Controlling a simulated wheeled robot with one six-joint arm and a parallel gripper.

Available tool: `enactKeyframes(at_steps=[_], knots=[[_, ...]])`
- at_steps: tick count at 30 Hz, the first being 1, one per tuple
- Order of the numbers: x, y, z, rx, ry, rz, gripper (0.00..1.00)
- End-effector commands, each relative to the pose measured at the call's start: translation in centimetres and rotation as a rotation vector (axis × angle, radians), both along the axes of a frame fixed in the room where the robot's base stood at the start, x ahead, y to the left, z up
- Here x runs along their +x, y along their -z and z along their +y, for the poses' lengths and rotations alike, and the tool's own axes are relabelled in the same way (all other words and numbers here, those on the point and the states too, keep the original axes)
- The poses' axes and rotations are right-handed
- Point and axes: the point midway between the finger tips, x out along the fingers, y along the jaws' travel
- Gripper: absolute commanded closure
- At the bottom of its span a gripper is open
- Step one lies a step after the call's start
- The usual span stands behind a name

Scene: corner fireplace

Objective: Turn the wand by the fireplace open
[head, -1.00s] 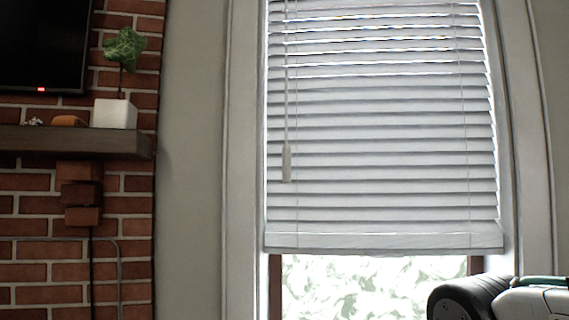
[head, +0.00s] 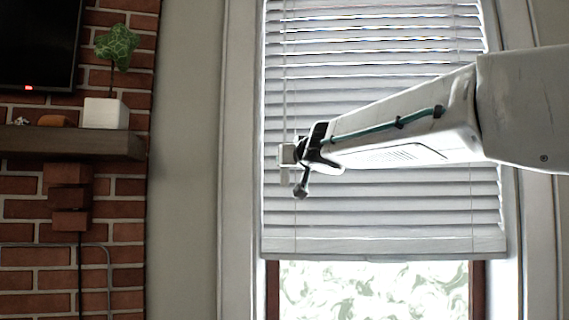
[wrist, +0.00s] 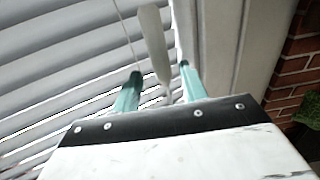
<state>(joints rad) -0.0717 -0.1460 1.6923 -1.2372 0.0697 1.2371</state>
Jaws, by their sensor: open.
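The wand is a thin pale rod hanging down the left side of the white window blind (head: 400,215). Its thicker handle (head: 284,176) shows just below and left of my gripper (head: 293,168) in the head view, partly hidden by it. In the wrist view the wand handle (wrist: 154,45) stands slightly tilted in the gap between the two teal fingers of my gripper (wrist: 160,70). The fingers are open, one on each side of the handle, with a visible gap to each. The blind slats are tilted, with bright lines between the upper ones.
A brick fireplace wall (head: 110,190) with a wooden mantel (head: 70,143) is on the left. The mantel holds a white-potted plant (head: 106,113). The white window frame (head: 236,200) borders the blind. Plain wall (head: 182,160) lies between window and bricks.

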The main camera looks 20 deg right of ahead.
Motion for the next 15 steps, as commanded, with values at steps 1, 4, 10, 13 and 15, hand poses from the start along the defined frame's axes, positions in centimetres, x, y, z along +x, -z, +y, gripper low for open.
enactKeyframes(at_steps=[1, 4, 10, 13, 15], knots=[[1.0, 0.2, 0.0, -0.001, 0.000, 0.003, 0.57], [2.7, 0.2, 0.1, 0.000, -0.001, 0.004, 0.57], [5.2, 0.2, 0.1, 0.000, 0.000, 0.004, 0.57], [5.8, 0.1, 0.1, 0.000, 0.000, 0.003, 0.57], [5.9, 0.1, 0.1, 0.000, 0.000, 0.003, 0.57]])
